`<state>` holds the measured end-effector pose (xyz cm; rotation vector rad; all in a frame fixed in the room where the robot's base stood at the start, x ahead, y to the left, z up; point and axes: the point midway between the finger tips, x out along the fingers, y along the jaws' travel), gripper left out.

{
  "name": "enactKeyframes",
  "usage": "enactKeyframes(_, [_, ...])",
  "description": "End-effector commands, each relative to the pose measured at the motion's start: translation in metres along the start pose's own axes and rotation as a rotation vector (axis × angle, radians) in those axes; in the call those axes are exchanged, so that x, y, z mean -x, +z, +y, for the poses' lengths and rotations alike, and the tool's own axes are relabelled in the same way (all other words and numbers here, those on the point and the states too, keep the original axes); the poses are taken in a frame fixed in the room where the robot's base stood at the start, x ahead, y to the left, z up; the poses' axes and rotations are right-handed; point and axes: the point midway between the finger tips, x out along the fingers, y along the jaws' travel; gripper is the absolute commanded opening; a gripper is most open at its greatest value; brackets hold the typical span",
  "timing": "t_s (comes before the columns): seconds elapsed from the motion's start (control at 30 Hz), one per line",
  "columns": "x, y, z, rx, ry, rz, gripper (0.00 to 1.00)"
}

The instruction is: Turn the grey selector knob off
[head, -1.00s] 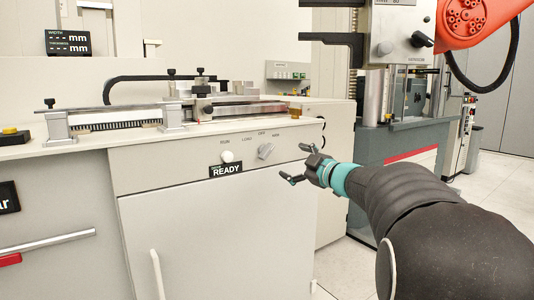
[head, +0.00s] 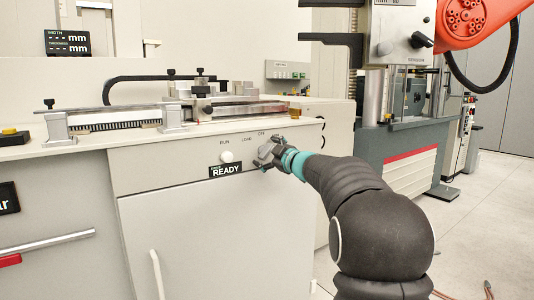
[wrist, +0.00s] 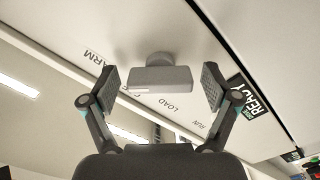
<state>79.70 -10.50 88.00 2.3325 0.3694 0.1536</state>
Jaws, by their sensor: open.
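The grey selector knob (wrist: 160,76) shows in the wrist view, its bar lying across the picture between my two fingers. A gap shows between the knob and each finger. The printed labels ARM, LOAD and RUN appear upside down around it; the OFF label is partly covered. Which label the knob points to I cannot tell. My gripper (wrist: 160,88) is open around the knob. In the head view my gripper (head: 267,151) is at the panel and largely hides the knob, just below the OFF label.
A white round button (head: 227,157) and the READY display (head: 226,171) sit left of my gripper on the panel. The measuring bench (head: 110,124) is above.

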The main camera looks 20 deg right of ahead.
Motion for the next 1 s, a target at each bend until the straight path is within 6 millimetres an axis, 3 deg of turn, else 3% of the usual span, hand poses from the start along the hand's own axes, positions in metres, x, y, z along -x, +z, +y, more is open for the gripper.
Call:
enactKeyframes(0.23, [-0.0006,0.0002,-0.0002,0.000,0.000,0.000,0.88])
enactKeyframes(0.4, [-0.0005,0.0002,-0.0002,0.000,0.000,0.000,0.45])
enactKeyframes(0.47, [-0.0005,0.0002,-0.0002,0.000,0.000,0.000,0.30])
enactKeyframes(0.5, [-0.0005,0.0002,-0.0002,0.000,0.000,0.000,0.27])
enactKeyframes(1.0, [-0.0005,0.0006,-0.0006,0.139,0.000,-0.001,0.27])
